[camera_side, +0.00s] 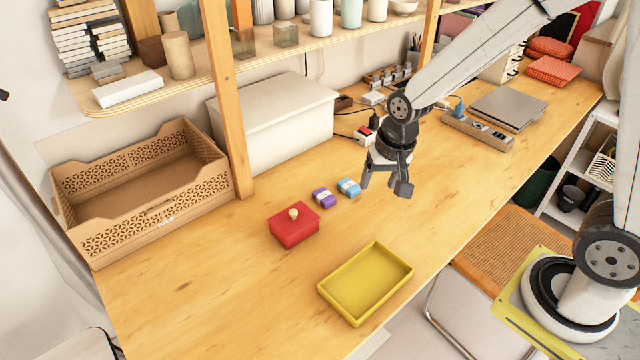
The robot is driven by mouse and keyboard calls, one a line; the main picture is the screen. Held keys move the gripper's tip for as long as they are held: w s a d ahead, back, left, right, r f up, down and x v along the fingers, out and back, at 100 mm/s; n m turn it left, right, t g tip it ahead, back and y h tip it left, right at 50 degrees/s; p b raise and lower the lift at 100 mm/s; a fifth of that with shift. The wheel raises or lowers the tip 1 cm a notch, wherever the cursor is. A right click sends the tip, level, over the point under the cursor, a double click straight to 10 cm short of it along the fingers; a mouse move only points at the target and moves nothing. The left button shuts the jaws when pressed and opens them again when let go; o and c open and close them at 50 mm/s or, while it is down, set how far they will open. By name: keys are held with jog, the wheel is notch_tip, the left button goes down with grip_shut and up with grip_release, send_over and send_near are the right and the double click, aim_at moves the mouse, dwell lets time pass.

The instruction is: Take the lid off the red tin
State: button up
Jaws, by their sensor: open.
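The red tin (296,234) stands upright on the wooden table, near the middle of the picture. Its red lid (283,223) is on it, with a pale round knob (293,213) on top. My gripper (385,188) hangs above the table, to the right of the tin and higher in the picture. Its fingers are open, point down and hold nothing. It is apart from the tin.
A purple block (323,198) and a blue block (348,187) lie between the tin and my gripper. A yellow tray (366,284) is in front, empty. A brown crate (140,190) and a white box (272,112) stand behind, by a wooden post (229,110).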

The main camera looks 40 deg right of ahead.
jog(key=w+a+f+m, duration=0.3)
jog(key=w+m, duration=0.5)
jog(key=w, duration=0.2)
jog(key=m+g+y, duration=0.1)
jog(key=m, duration=0.7)
send_near(293, 211)
jog(key=f, duration=0.1)
jog(key=shift+w+d+f, duration=0.1)
jog(key=shift+w+f, duration=0.05)
jog(key=shift+f, duration=0.05)
jog(key=shift+f, duration=0.15)
jog(key=shift+w+a+f, duration=0.1)
jog(key=shift+a+f, duration=0.1)
jog(key=shift+f, duration=0.95)
jog(key=shift+f, duration=0.1)
jog(key=shift+w+a+f, duration=0.1)
jog(key=shift+a+f, duration=0.1)
jog(key=shift+f, duration=1)
jog(key=shift+w+a+f, duration=0.1)
jog(key=shift+a+f, duration=0.1)
jog(key=shift+f, duration=1.05)
grip_shut()
